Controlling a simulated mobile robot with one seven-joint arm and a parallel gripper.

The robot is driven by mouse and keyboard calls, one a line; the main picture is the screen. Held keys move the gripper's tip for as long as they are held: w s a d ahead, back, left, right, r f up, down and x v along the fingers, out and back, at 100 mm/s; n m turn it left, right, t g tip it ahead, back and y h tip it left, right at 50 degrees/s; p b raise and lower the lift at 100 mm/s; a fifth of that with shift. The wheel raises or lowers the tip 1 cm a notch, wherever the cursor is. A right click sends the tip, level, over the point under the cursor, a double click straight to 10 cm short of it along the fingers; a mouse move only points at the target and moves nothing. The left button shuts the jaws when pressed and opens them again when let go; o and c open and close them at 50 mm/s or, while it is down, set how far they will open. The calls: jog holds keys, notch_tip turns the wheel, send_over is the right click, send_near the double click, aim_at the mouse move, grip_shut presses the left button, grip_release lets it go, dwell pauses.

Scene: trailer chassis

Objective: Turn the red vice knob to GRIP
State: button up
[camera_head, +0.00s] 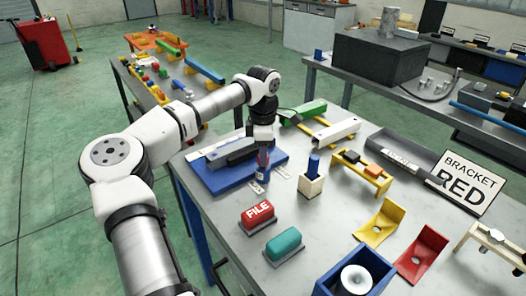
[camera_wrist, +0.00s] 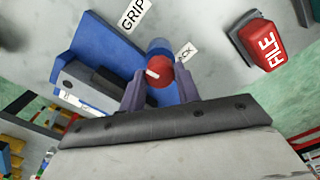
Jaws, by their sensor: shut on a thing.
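The red vice knob (camera_wrist: 158,70) shows in the wrist view between my gripper's (camera_wrist: 161,82) two fingers, which are shut on it. A pale mark on the knob points to the left in that view. The knob sits at the end of the blue vice (camera_wrist: 92,45). A GRIP label (camera_wrist: 133,14) lies above it, and a second label (camera_wrist: 188,51), partly hidden and ending in "CK", lies at its right. In the head view my gripper (camera_head: 262,172) points down at the near right corner of the blue vice base (camera_head: 213,181), largely hiding the knob.
A red FILE block (camera_head: 257,215) and a teal block (camera_head: 283,246) stand toward the table's front. A wooden block with a blue peg (camera_head: 312,180) is close to my gripper's right. Yellow (camera_head: 381,226) and red brackets (camera_head: 422,253) lie farther right.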

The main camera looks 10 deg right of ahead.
jog(key=shift+r+m, duration=0.1)
jog(key=shift+m, duration=0.5)
jog(key=o, duration=1)
notch_tip(320, 180, up, 14)
jog(key=shift+f+b, duration=0.1)
jog(key=shift+b, duration=1.05)
